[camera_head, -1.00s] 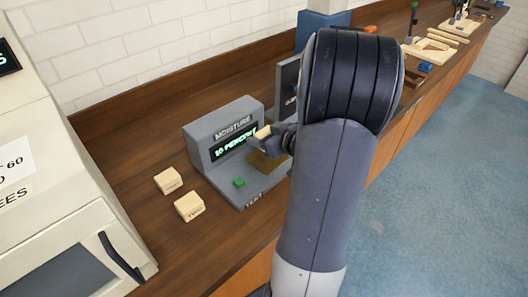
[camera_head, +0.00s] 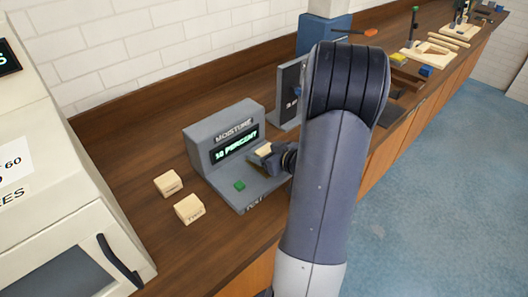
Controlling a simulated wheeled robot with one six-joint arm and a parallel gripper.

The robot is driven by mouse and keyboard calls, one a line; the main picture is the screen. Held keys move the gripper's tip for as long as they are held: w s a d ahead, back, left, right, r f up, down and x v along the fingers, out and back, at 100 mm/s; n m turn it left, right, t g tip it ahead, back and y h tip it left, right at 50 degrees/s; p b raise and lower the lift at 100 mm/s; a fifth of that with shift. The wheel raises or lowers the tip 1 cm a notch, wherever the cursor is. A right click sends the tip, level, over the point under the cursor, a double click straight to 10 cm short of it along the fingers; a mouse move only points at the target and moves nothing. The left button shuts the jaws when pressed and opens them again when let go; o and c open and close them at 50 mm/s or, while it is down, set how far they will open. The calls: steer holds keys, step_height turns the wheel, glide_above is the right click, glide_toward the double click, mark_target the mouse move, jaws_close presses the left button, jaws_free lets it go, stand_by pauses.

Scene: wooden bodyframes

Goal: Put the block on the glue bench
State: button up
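My gripper (camera_head: 267,154) is low over the plate of the grey moisture meter (camera_head: 222,141). It appears shut on a small pale wooden block (camera_head: 264,149), which is partly hidden by the fingers. I cannot tell whether this block touches the plate. Two more pale blocks, a rear one (camera_head: 167,184) and a front one (camera_head: 189,208), lie on the bench left of the meter, with dark lettering on their sides. Nothing in view is clearly labelled as the glue bench.
A white oven-like machine (camera_head: 60,190) stands at the left. Behind my arm are a dark upright panel (camera_head: 289,93) and a blue box (camera_head: 312,38). Wooden frames and clamps (camera_head: 428,52) stand at the far right of the long wooden bench. The blue floor is clear.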

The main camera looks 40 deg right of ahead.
steer(key=o, duration=0.4)
steer(key=shift+c, duration=0.2)
